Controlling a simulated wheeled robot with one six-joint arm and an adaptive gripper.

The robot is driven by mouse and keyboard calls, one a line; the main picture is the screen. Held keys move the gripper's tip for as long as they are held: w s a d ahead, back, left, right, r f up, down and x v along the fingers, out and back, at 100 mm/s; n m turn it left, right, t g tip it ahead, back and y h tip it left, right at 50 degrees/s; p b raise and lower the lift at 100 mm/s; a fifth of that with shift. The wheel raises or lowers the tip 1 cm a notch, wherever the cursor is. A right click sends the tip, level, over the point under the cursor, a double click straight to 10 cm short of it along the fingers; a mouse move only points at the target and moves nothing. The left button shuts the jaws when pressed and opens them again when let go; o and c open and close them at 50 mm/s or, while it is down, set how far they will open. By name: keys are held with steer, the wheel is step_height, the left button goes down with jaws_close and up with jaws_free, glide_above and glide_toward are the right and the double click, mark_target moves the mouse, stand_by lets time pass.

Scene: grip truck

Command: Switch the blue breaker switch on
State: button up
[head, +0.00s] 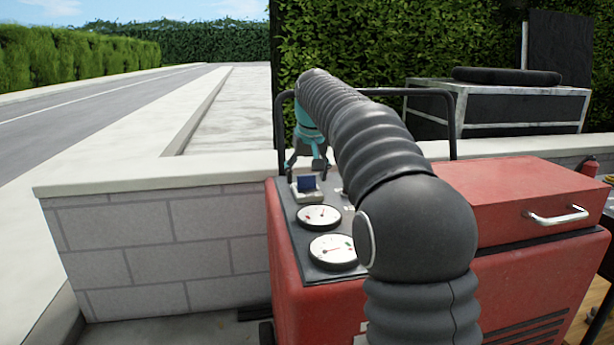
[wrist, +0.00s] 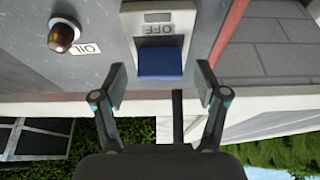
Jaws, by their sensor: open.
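The blue breaker switch (head: 306,183) sits in a pale housing (head: 306,196) on the dark top panel of the red machine. In the wrist view the blue switch (wrist: 160,64) is close, with the word OFF showing upside down on the housing (wrist: 130,24) beside it. My gripper (head: 307,166) is just above the switch in the head view. In the wrist view my gripper (wrist: 162,82) is open, with one finger on each side of the switch and visible gaps between. Whether the fingertips reach down to the switch's height I cannot tell.
Two round gauges (head: 332,251) lie on the panel nearer the camera. A dark red OIL lamp (wrist: 61,37) is beside the switch. A black rail (head: 452,120) rises behind the panel. A red box with a handle (head: 535,190) and a low block wall (head: 160,240) flank it.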

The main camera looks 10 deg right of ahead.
steer(key=c, duration=1.2)
steer(key=shift+o, duration=0.2)
steer(key=p, duration=0.3)
steer(key=shift+w+r+g+p, duration=0.2)
steer(key=shift+r+g+p, duration=0.1)
steer(key=shift+r+p, duration=0.1)
steer(key=g+p, duration=0.1)
steer(key=p, duration=0.5)
steer(key=shift+w+g, duration=0.3)
steer(key=shift+w, duration=0.1)
steer(key=shift+w+f+p, duration=0.1)
steer(key=shift+p, duration=0.7)
steer(key=shift+w+f+g, duration=0.25)
steer(key=shift+f+g, duration=0.15)
steer(key=shift+g, duration=0.6)
